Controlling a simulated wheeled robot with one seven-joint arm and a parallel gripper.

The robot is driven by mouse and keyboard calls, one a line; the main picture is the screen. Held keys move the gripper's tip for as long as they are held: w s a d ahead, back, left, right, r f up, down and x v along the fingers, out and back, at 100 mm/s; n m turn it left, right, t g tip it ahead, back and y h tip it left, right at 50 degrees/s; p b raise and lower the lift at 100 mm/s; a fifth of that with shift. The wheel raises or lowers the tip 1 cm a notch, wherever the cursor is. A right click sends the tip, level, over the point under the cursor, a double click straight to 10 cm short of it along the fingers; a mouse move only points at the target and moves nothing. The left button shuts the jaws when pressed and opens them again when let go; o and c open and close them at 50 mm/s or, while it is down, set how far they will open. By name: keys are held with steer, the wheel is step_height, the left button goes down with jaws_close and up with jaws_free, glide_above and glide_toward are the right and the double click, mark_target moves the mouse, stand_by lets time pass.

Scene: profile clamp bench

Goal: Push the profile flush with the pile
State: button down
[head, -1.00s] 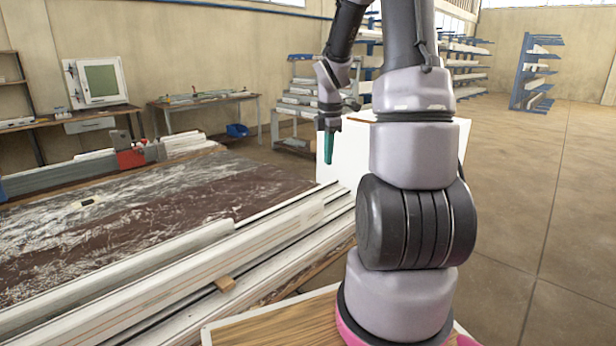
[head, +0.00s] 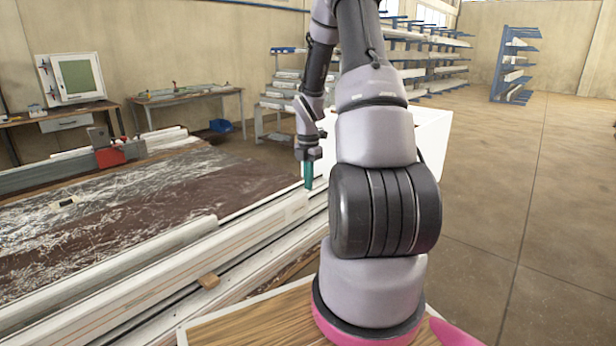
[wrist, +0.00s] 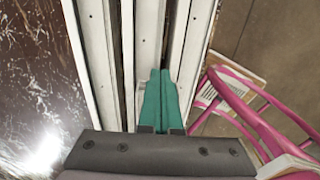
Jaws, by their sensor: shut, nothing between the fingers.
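Long white profiles lie side by side as a pile (head: 150,290) along the bench edge; they also run away from me in the wrist view (wrist: 195,40). One upper profile (head: 250,232) ends near my gripper (head: 308,184). My gripper points down with its teal fingers shut and empty. Its tips are at this profile's far end; I cannot tell whether they touch it. In the wrist view the teal fingers (wrist: 162,80) are together among the white strips, with a pale end face close by their left side.
The scuffed brown bench top (head: 90,225) lies left, with a red clamp (head: 110,157) behind. A white box (head: 430,135) stands behind my arm. Pink tubing (wrist: 245,95) shows right in the wrist view. Open floor is right.

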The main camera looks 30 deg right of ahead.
steer(key=shift+f, duration=1.65)
steer(key=shift+s+a+r, duration=0.1)
steer(key=shift+s+a, duration=0.35)
steer(key=shift+a, duration=0.7)
steer(key=shift+s+a+f, duration=0.1)
steer(key=shift+s+a, duration=0.3)
steer(key=shift+a, duration=0.8)
steer(key=shift+s+a+r, duration=0.1)
steer(key=shift+s+a, duration=0.35)
steer(key=shift+a, duration=0.7)
steer(key=shift+s+a, duration=0.2)
steer(key=shift+a, duration=0.35)
steer(key=shift+d, duration=0.1)
steer(key=shift+w+d, duration=0.3)
steer(key=shift+d, duration=0.35)
steer(key=shift+r, duration=3.5)
